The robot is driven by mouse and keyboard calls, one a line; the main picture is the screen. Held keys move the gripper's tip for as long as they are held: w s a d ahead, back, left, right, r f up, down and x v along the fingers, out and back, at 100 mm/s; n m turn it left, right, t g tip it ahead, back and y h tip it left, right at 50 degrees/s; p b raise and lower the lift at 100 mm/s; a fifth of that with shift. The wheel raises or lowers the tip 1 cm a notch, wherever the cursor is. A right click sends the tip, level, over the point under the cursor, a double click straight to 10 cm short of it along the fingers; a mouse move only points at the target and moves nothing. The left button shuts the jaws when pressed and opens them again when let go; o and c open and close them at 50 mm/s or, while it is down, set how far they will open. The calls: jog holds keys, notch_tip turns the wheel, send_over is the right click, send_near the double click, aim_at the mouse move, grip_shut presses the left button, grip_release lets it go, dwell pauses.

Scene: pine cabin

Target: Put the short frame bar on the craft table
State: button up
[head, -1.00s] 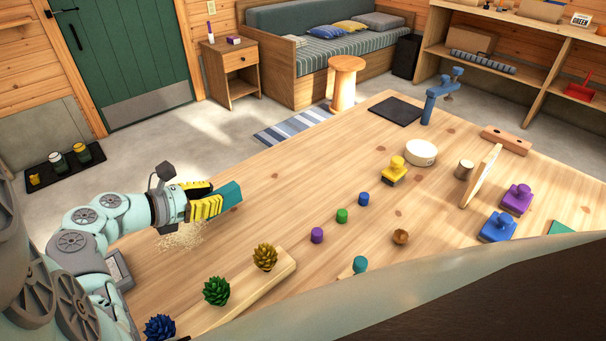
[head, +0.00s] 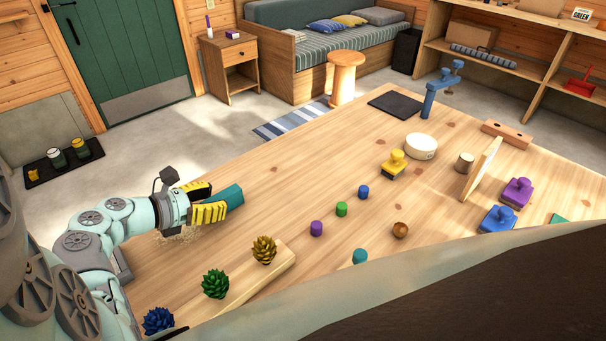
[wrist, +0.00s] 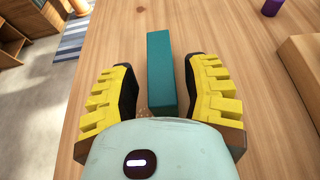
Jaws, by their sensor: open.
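The short frame bar is a teal block (head: 230,197) at the left part of the wooden craft table (head: 290,195). In the wrist view the bar (wrist: 160,70) lies lengthwise between my fingers, with a gap on each side, and appears to rest on the tabletop.
A wooden strip with pine cones (head: 215,284) lies in front of my gripper. Small coloured pegs (head: 342,209), a yellow stamp (head: 394,164) and a white round tin (head: 421,146) stand further right. A blue clamp (head: 437,92) is at the far edge. The table behind the bar is clear.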

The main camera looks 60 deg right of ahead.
jog(key=shift+r, duration=0.15)
jog(key=v, duration=1.2)
jog(key=shift+p, duration=0.4)
jog(key=shift+w, duration=0.1)
